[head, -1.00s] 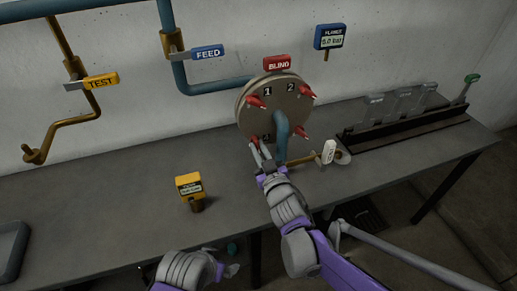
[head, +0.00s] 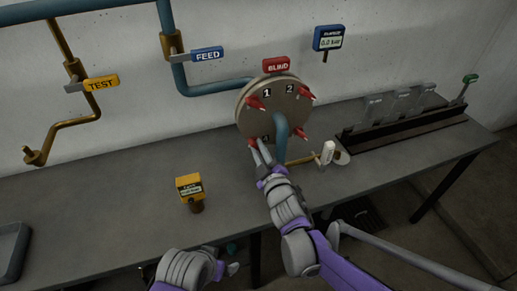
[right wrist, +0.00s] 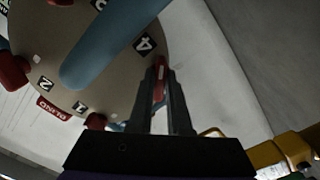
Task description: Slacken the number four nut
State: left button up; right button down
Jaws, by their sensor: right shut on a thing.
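The round flange (head: 300,105) stands upright at the back of the bench, with red nuts around its face. The number four label (right wrist: 145,43) shows in the right wrist view, beside a red nut (right wrist: 160,80). In the head view this nut (head: 252,143) is at the flange's lower left, partly hidden by my gripper. My right gripper (head: 260,150) is shut on it; its two fingers (right wrist: 160,95) lie along both sides of the nut. My left gripper (head: 232,269) is low in the head view, away from the flange; its finger gap is unclear.
A blue pipe (head: 281,130) comes out of the flange's face beside my right gripper. A brass lever with a white tag (head: 328,152) is just right. A yellow gauge (head: 190,186) stands on the bench at left. A blue display (head: 328,38) reads 0.0 bar.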

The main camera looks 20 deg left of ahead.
dwell(0.3)
jog(key=c, duration=0.9)
grip_release()
jog(key=shift+o, duration=0.2)
jog(key=v, duration=1.1)
jog(key=shift+b, duration=0.3)
jog(key=shift+w, duration=0.15)
